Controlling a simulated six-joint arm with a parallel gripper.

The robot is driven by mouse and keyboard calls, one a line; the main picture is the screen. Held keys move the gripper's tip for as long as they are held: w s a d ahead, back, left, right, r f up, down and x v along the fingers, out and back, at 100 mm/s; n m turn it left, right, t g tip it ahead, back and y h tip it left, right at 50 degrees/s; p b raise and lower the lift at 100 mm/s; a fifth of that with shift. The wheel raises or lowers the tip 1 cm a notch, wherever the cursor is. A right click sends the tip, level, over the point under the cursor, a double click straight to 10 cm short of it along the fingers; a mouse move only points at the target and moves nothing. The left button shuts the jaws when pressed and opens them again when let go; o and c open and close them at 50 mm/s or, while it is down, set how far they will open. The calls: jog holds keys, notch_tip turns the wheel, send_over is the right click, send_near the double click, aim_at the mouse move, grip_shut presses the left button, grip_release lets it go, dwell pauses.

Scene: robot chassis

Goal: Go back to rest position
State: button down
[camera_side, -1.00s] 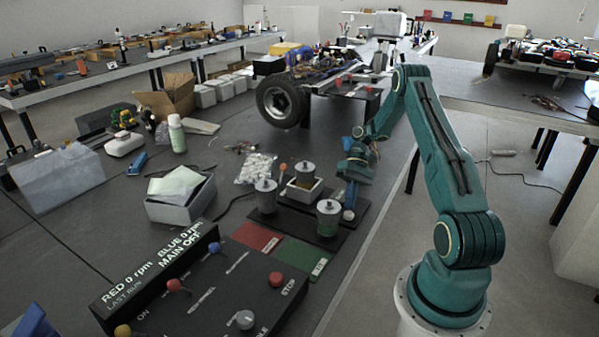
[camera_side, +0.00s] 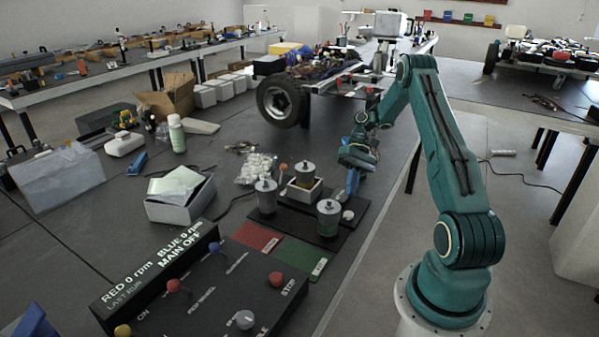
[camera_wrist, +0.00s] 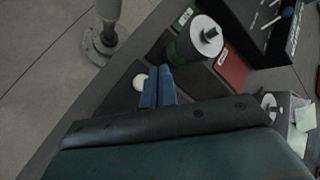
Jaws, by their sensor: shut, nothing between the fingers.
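My gripper (camera_side: 351,184) is shut and empty, its blue fingers pointing down above the back right of the black board with the metal cylinders. In the wrist view its fingers (camera_wrist: 157,88) lie together, beside a white ball (camera_wrist: 140,82). That ball (camera_side: 348,215) sits on the black board just below and in front of the fingers in the side view. My teal arm rises from its round base at the right and bends over at the top toward the board.
Three grey-topped cylinders (camera_side: 329,218) stand close to the left of my gripper. A black control panel (camera_side: 215,290) with knobs is at the front. A wheeled chassis (camera_side: 285,100) stands behind. Red and green mats (camera_side: 292,257) lie between board and panel. Floor to the right is open.

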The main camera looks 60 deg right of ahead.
jog(key=w+a+r+n+t+h, duration=0.1)
jog(key=w+a+r+n+h, duration=0.15)
jog(key=a+r, duration=0.7)
jog(key=w+a+r+n+t+h, duration=0.1)
jog(key=w+a+r+h, duration=0.15)
jog(key=a+r, duration=0.65)
jog(key=s+a+r+n+t+h, duration=0.1)
jog(key=s+a+r+t+h, duration=0.1)
jog(key=s, duration=0.6)
jog(key=s+a+r+n+t+h, duration=0.2)
jog(key=s+a+r+t, duration=0.1)
jog(key=s+a, duration=0.4)
jog(key=shift+s+r+t, duration=0.3)
jog(key=shift+s+r, duration=0.2)
jog(key=shift+r, duration=0.05)
jog(key=shift+w, duration=0.15)
dwell(0.5)
